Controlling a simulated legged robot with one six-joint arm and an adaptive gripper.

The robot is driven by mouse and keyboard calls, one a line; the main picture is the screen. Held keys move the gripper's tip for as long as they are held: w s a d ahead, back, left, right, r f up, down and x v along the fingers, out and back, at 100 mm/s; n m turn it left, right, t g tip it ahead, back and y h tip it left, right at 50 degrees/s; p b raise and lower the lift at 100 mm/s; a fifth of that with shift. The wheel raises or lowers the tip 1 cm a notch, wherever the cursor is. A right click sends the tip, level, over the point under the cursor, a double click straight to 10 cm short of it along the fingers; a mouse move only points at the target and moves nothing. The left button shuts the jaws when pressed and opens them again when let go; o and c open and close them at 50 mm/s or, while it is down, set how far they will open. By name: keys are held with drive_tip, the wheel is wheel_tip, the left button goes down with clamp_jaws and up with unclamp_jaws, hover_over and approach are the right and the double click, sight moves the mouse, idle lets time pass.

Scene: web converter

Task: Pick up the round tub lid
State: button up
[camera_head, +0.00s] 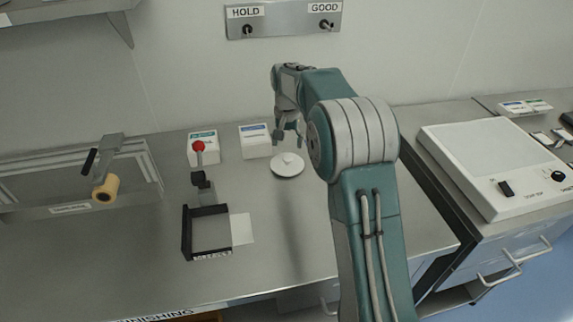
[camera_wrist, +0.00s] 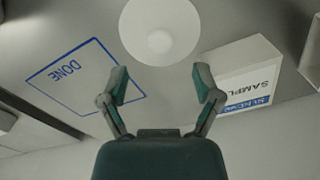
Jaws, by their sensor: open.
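The round tub lid (camera_head: 287,165) is a white disc with a small raised knob in its middle. My gripper (camera_head: 288,136) hangs above and slightly behind the lid in the head view. In the wrist view its two fingers (camera_wrist: 160,84) are spread apart with nothing between them, and the lid lies beyond their tips. I cannot tell the exact height of the fingertips above the bench.
A white sample box (camera_wrist: 243,75) stands beside the right finger, and a blue-outlined DONE square (camera_wrist: 72,75) is marked on the left. Two white boxes (camera_head: 203,146) (camera_head: 255,141) stand at the back. A red-knobbed lever device (camera_head: 199,180) stands left.

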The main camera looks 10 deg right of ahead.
sight(287, 158)
drive_tip(key=shift+f, duration=3.15)
drive_tip(key=c, duration=1)
